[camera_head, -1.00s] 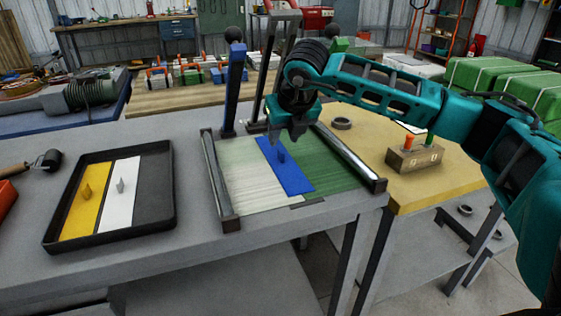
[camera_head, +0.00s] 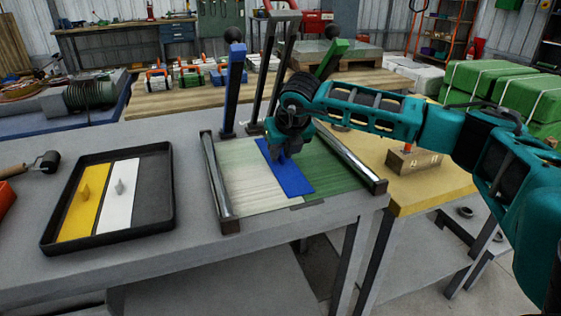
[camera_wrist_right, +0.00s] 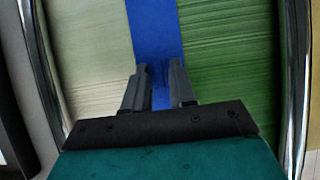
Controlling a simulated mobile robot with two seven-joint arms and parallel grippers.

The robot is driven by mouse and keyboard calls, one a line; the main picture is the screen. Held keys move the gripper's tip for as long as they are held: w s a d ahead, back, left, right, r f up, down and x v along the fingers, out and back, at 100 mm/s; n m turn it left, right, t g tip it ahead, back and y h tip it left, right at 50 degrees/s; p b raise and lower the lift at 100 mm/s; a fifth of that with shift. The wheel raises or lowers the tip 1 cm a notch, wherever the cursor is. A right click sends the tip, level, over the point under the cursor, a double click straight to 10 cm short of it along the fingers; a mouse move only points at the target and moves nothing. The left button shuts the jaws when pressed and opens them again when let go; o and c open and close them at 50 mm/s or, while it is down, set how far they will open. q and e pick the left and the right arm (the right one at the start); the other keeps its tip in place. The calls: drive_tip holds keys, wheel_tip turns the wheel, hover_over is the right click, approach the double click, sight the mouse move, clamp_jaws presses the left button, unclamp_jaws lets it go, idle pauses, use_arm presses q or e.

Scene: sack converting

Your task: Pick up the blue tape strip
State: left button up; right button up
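The blue tape strip (camera_head: 296,180) lies flat between the pale cloth and the green cloth on the grey table. In the right wrist view the strip (camera_wrist_right: 153,25) runs up the middle. My right gripper (camera_head: 280,157) is low over the strip's middle, where its upright tab was. In the wrist view my right gripper (camera_wrist_right: 158,68) has its two fingers apart, one on each side of a darker blue patch that looks like the tab. Contact between fingers and tab cannot be made out. My left gripper is not in view.
Metal rails flank the pale cloth (camera_head: 240,165) and the green cloth (camera_head: 335,170). A blue post (camera_head: 233,90) and a green post (camera_head: 330,60) stand behind. A black tray (camera_head: 155,205) with yellow and white strips is at left. A wooden block (camera_head: 413,162) is at right.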

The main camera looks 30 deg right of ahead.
sight(281, 154)
clamp_jaws()
drive_tip(key=shift+r, duration=0.1)
drive_tip(key=shift+r, duration=0.55)
wheel_tip(281, 154, up, 3)
drive_tip(key=shift+f+p, duration=0.2)
drive_tip(key=shift+p, duration=0.1)
drive_tip(key=s+a, duration=0.1)
drive_tip(key=s, duration=0.4)
drive_tip(key=s+a+b, duration=0.1)
drive_tip(key=s+a, duration=0.1)
drive_tip(key=s, duration=0.4)
drive_tip(key=s+a, duration=0.1)
drive_tip(key=s, duration=0.5)
drive_tip(key=shift+s+a+f, duration=0.15)
drive_tip(key=shift+s+f, duration=0.05)
drive_tip(key=shift+s, duration=0.05)
